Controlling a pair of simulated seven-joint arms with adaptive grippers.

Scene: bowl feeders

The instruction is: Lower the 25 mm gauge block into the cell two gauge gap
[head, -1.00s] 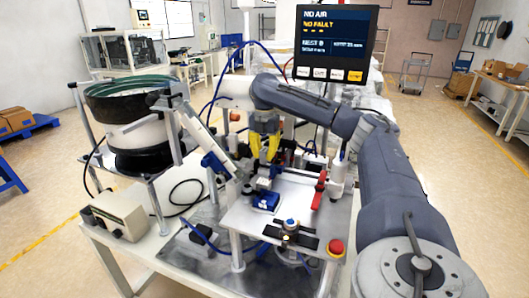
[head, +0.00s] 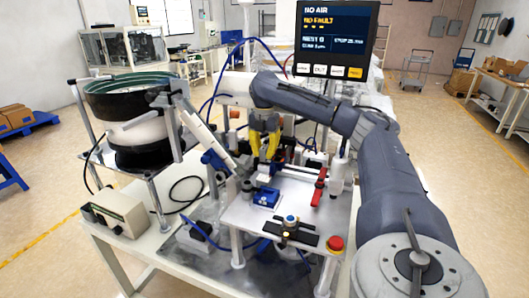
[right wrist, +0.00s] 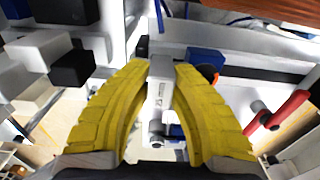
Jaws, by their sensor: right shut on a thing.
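My right gripper (head: 265,156), with yellow curved fingers, points down over the middle of the bench machine in the head view. In the right wrist view, the same gripper (right wrist: 160,70) is shut on a slim light-grey block with faint markings, which I take as the 25 mm gauge block (right wrist: 158,92). The block is upright between the fingers; its lower end is hard to make out. In the head view the block is too small to tell from the machine parts behind it. I cannot clearly pick out the cell two gauge gap. My left gripper is not in view.
A blue fixture (head: 267,198) sits on the light plate (head: 300,198) in front of the gripper. A red lever (head: 318,188) stands at its right; it also shows in the right wrist view (right wrist: 283,112). A bowl feeder (head: 135,105) stands left, a status screen (head: 333,38) behind.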

